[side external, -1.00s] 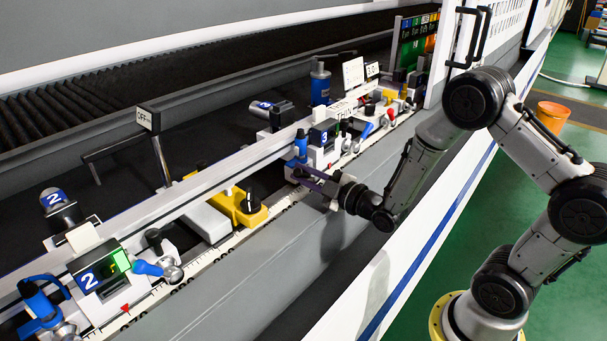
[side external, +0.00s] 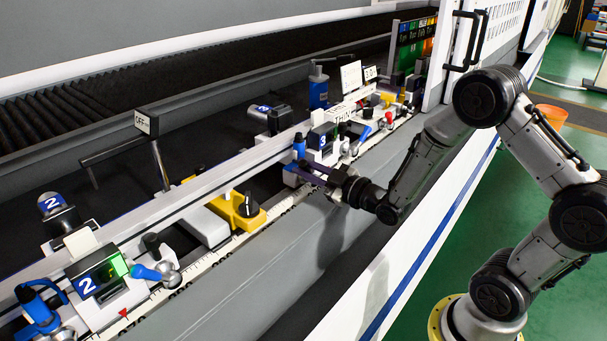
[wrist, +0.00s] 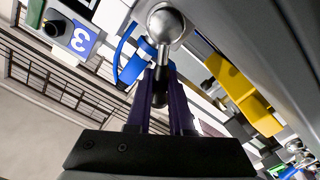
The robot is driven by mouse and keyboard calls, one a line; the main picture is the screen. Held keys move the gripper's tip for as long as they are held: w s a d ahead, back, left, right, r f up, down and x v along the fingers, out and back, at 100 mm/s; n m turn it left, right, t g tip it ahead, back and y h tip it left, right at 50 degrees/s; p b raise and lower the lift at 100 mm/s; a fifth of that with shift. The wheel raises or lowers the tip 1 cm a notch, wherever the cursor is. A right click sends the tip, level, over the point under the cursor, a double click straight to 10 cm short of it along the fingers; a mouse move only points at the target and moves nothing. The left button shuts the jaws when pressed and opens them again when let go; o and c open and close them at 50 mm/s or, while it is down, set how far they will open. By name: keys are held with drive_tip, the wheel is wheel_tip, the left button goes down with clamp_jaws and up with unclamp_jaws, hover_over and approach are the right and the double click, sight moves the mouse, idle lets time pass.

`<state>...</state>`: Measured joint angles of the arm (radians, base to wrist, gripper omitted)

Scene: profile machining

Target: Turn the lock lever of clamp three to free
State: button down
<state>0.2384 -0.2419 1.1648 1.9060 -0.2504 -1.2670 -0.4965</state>
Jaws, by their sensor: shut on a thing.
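Clamp three (side external: 323,140), a white unit with a dark box marked 3, sits on the rail at mid-picture in the side view. Its blue number plate (wrist: 83,38) shows upside down in the wrist view. My gripper (wrist: 160,75) has purple fingers, shut around a black lever handle (wrist: 162,92) below a silver ball hub (wrist: 167,26). A blue curved part (wrist: 129,66) is just left of the handle. In the side view my gripper (side external: 308,174) reaches clamp three's near lower side; the fingertips and handle are too small to make out.
Clamp two (side external: 98,275) stands at the lower left with a lit green display and a blue-handled lever (side external: 148,272). A yellow block with a black knob (side external: 240,211) lies between the clamps. The grey ledge (side external: 250,262) in front is clear.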

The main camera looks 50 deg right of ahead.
sight(303, 156)
drive_tip(key=d+m, duration=0.1)
drive_tip(key=m, duration=0.1)
drive_tip(key=d+r+m, duration=0.1)
drive_tip(key=d+m, duration=0.1)
drive_tip(key=m, duration=0.1)
drive_tip(key=shift+m, duration=0.3)
drive_tip(key=m, duration=0.1)
drive_tip(key=d+m, duration=0.1)
drive_tip(key=m, duration=0.1)
drive_tip(key=shift+d, duration=0.25)
drive_tip(key=shift+d+f+m, duration=0.2)
drive_tip(key=shift+d+m, duration=0.25)
drive_tip(key=shift+m, duration=0.55)
drive_tip(key=c, duration=0.8)
unclamp_jaws()
drive_tip(key=shift+a, duration=0.1)
